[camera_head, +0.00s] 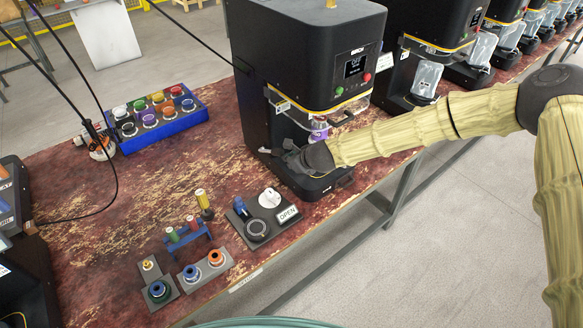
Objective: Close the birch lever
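My gripper (292,157) is dark grey and reaches in from the right, low at the front of the nearest black seamer machine (305,55). Its fingers are small and blend with the dark machine base (318,184), so their opening and any contact are unclear. A purple-and-clear container (318,129) stands in the machine's opening, just above and behind my gripper. I cannot pick out a birch-coloured lever with certainty; it may be hidden by my gripper or the machine.
A dark fixture (236,222) with a white knob (270,198), a black dial (257,229) and an OPEN sign (287,214) sits on the worn red bench (110,200). More seamers stand behind right. Bare bench lies left of the machine.

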